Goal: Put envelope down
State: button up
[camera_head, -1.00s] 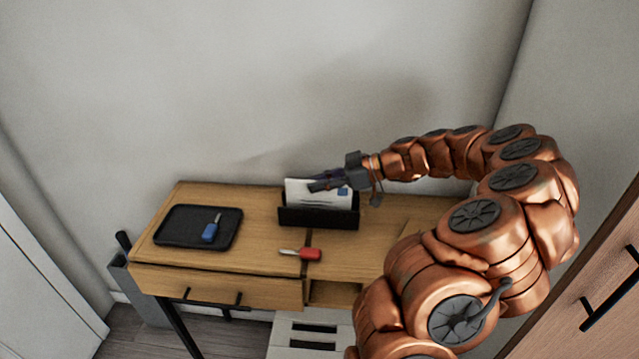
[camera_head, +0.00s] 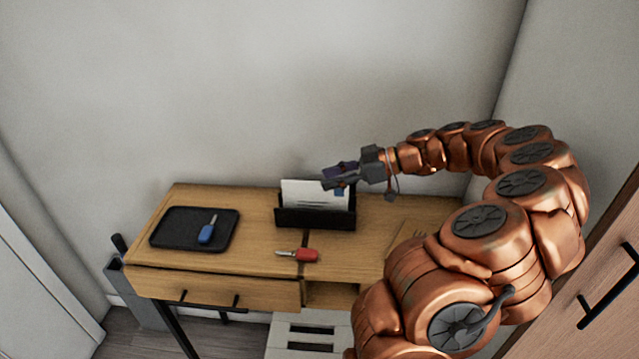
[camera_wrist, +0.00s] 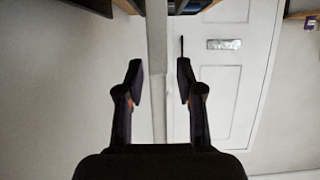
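A white envelope (camera_head: 302,193) stands upright in a black letter holder (camera_head: 314,217) on the wooden desk, with a blue patch near its right edge. My gripper (camera_head: 328,176) is at the upper right of the holder, its fingers pointing left near the envelope's top right corner. In the wrist view the fingers (camera_wrist: 160,80) are apart with nothing between them. Whether a finger still touches the envelope cannot be told from the head view.
A brown cabinet (camera_head: 600,240) stands at the right. The wall is close behind.

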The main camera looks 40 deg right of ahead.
jog(key=shift+v, duration=1.55)
jog(key=s+a+r+m+g+h, duration=0.1)
jog(key=s+a+g, duration=0.25)
jog(key=a, duration=0.85)
jog(key=s+a+r+g+h, duration=0.15)
jog(key=a+g, duration=0.35)
jog(key=a, duration=0.8)
jog(key=s+a+f+m+g+h, duration=0.25)
jog(key=s+a, duration=0.25)
jog(key=s, duration=0.4)
jog(key=s+d+f+m+h, duration=0.2)
jog(key=s+f+m, duration=0.1)
jog(key=s, duration=0.3)
jog(key=s+d+f+m+h, duration=0.1)
jog(key=s+f+m+h, duration=0.2)
jog(key=s, duration=0.3)
jog(key=shift+d, duration=0.4)
jog(key=shift+s, duration=0.1)
